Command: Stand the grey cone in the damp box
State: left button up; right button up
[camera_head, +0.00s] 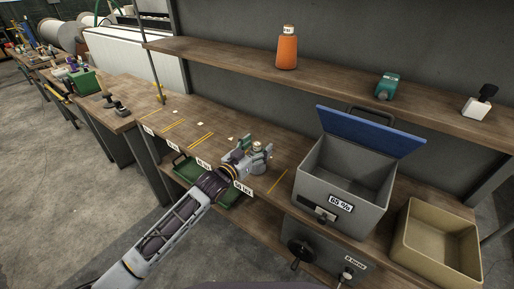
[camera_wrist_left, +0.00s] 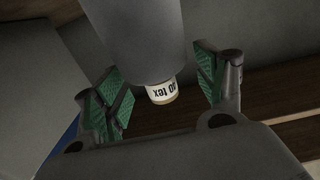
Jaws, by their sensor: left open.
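The grey cone (camera_head: 258,155) stands on the wooden bench, partly hidden by my left gripper, with its pale top showing. My right gripper is not in view.
A beige bin (camera_head: 437,268) stands right of the damp box. The shelf (camera_head: 335,83) above holds an orange cone (camera_head: 287,52), a teal device (camera_head: 387,86) and a white block with a black top (camera_head: 479,103). A green tray (camera_head: 181,169) is below the bench edge.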

pick_arm(q)
jog(key=shift+v, duration=1.05)
jog(key=v, duration=0.4)
jog(key=shift+s+a, duration=0.1)
jog(key=shift+s, duration=0.05)
jog(key=shift+b+v, duration=0.35)
jog(key=shift+v, duration=2.4)
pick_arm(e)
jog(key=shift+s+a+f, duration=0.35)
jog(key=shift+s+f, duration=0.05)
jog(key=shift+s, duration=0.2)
